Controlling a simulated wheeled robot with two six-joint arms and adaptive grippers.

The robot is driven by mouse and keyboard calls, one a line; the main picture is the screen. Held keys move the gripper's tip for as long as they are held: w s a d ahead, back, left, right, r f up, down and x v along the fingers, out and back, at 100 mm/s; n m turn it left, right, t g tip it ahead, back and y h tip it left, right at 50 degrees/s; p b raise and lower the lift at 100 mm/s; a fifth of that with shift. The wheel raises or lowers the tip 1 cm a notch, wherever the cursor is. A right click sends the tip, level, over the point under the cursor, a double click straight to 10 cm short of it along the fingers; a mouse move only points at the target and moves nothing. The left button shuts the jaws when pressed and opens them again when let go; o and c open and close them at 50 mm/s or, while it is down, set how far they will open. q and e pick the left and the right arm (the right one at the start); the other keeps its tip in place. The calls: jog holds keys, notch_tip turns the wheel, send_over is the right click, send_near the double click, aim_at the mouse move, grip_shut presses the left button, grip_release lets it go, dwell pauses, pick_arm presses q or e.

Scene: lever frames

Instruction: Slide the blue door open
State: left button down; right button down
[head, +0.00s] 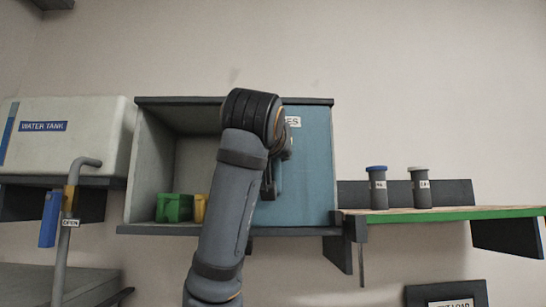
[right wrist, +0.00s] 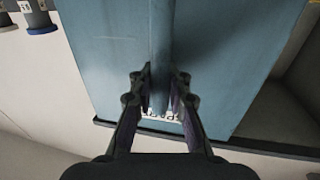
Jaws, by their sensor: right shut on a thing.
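The blue door (head: 308,170) covers the right part of a grey wall cabinet (head: 150,165); the cabinet's left part is uncovered. A label ending in "ES" sits near the door's top. My right gripper (head: 270,185) is at the door's left side in the head view, largely hidden by my own arm. In the right wrist view, my right gripper (right wrist: 160,75) is shut on the door's upright blue handle (right wrist: 161,35), one finger on each side. The blue door (right wrist: 105,60) fills much of that view. My left gripper is out of view.
A green box (head: 174,208) and a partly hidden yellow one (head: 200,208) stand in the cabinet's uncovered left part. A white water tank (head: 70,140) is on the left. A green-edged shelf (head: 460,213) with two capped grey bottles (head: 377,190) is on the right.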

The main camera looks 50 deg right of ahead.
jog(key=shift+f, duration=0.15)
jog(key=c, duration=1.4)
grip_release()
jog(key=shift+a, duration=0.1)
jog(key=shift+o, duration=0.5)
jog(key=shift+a, duration=0.1)
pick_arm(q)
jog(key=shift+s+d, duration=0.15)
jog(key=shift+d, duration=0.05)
pick_arm(e)
jog(key=v, duration=1.2)
